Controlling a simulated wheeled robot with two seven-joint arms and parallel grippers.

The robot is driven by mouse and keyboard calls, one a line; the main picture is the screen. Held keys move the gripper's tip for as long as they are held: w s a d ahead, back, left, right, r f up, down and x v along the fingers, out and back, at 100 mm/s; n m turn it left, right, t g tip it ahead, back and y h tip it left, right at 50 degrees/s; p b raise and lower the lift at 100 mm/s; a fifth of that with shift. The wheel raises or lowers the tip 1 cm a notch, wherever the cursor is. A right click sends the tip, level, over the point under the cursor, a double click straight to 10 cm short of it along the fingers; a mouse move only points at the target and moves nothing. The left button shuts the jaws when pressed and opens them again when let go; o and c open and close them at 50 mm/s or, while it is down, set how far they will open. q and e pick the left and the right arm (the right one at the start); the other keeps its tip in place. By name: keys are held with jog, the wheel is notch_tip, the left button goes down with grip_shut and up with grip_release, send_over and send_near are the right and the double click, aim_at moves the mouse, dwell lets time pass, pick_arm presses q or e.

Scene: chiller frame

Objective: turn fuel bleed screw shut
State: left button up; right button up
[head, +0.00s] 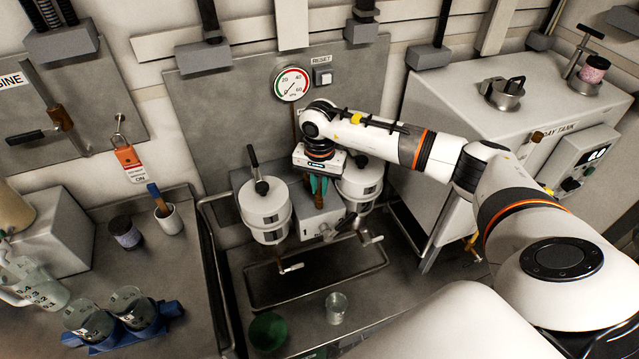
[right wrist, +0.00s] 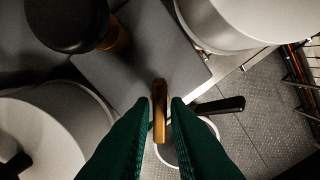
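Two white filter canisters stand at the middle of the head view, the left one (head: 265,208) and the right one (head: 360,182). A grey block (head: 312,222) sits between them. My right gripper (head: 318,188) reaches down over this block with green fingers. In the right wrist view, a brass screw with a flat head (right wrist: 159,118) stands between the fingertips (right wrist: 161,104). The fingers and wrist hide the screw in the head view. My left gripper is not in view.
A drip tray (head: 262,302) lies below the canisters. A clear cup (head: 336,308) and a green bowl (head: 268,331) stand in front. A pressure gauge (head: 292,83) hangs behind. The left bench holds beakers (head: 138,310). A black-knobbed handle (right wrist: 75,22) rises close to the fingers.

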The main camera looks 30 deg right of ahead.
grip_shut()
jog(key=shift+f+m+b, duration=0.1)
jog(key=shift+m+b, duration=0.7)
jog(key=shift+m, duration=0.1)
jog(key=m+b, duration=0.1)
jog(key=m, duration=0.1)
jog(key=shift+m+b, duration=0.3)
jog(key=shift+b, duration=0.05)
jog(key=m+b, duration=0.1)
jog(key=m, duration=0.2)
jog(key=shift+b, duration=0.35)
jog(key=shift+m+b, duration=0.45)
jog(key=shift+m, duration=0.95)
